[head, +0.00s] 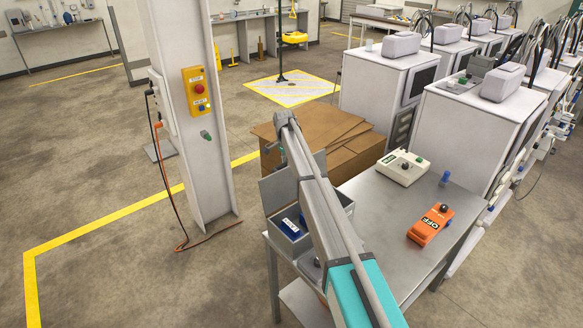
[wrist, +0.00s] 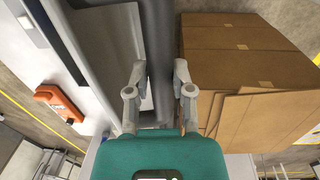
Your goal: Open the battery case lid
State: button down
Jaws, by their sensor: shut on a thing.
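The grey battery case (head: 283,244) sits at the left end of the metal table. Blue battery-like items (head: 290,226) show inside it. Its grey lid (head: 277,190) stands raised, roughly upright, at the case's far side. In the wrist view, my gripper (wrist: 159,82) has one finger on each side of the lid's grey plate (wrist: 158,45), shut on it. In the head view, my arm crosses in front of the case and hides part of it, and my gripper cannot be made out clearly.
Brown cardboard boxes (head: 345,153) stand just beyond the table. An orange device (head: 430,226), a cream control box (head: 403,168) and a small blue item (head: 445,178) are on the table (head: 376,225). A white column (head: 190,110) stands left. White machines (head: 470,130) line the right.

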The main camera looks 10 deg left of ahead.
jog(key=shift+w+a+f, duration=0.25)
jog(key=shift+w+a, duration=0.2)
jog(key=c, duration=0.8)
grip_release()
jog(key=shift+a, duration=0.1)
jog(key=o, duration=0.3)
jog(key=shift+w+a+f, duration=0.1)
jog(key=shift+w+f, duration=0.05)
jog(key=shift+f, duration=0.05)
jog(key=shift+r, duration=0.1)
jog(key=shift+d, duration=0.2)
